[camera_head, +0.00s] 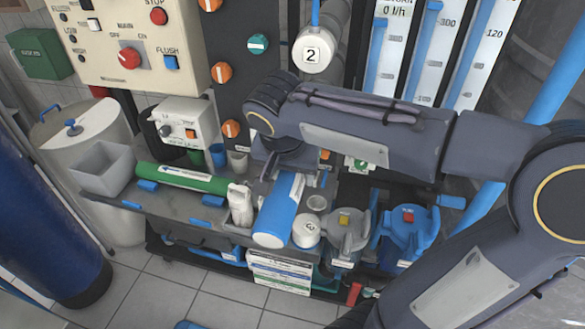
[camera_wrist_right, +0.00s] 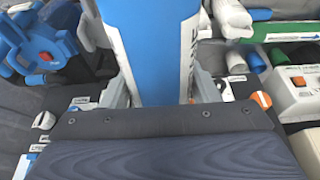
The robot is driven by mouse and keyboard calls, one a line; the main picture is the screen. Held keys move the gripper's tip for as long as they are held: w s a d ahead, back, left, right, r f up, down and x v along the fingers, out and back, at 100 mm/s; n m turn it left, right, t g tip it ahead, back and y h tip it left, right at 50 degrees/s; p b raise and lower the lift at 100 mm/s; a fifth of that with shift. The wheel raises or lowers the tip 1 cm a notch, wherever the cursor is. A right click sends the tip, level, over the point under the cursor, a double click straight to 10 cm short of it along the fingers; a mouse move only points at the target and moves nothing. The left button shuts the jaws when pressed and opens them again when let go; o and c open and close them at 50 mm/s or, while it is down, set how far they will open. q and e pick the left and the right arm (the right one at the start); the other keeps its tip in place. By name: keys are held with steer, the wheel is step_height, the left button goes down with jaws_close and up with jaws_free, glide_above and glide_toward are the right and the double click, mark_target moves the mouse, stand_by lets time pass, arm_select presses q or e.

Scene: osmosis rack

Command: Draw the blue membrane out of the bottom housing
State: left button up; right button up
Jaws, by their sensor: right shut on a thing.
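The blue membrane (camera_head: 278,212), a blue cylinder with a white printed strip, shows below my right wrist in the head view. Its near end points down toward the front of the bench. My right gripper (camera_head: 290,179) is shut on it, largely covered by my own arm. In the right wrist view the blue membrane (camera_wrist_right: 157,45) runs between the two fingers of the gripper (camera_wrist_right: 160,88). The bottom housing is not clearly visible behind my arm, so I cannot tell whether the membrane is still inside it. A white cap marked 3 (camera_head: 306,231) sits right of the membrane. My left gripper is not in view.
A white housing marked 2 (camera_head: 316,54) is above my arm. Grey (camera_head: 346,233) and blue (camera_head: 408,230) filter heads stand to the right. Open floor (camera_head: 190,292) lies in front.

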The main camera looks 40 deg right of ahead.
mark_target(284, 184)
steer(key=shift+s+a, duration=1.25)
steer(key=shift+a, duration=0.3)
steer(key=shift+s+a+b, duration=0.1)
steer(key=shift+b, duration=0.2)
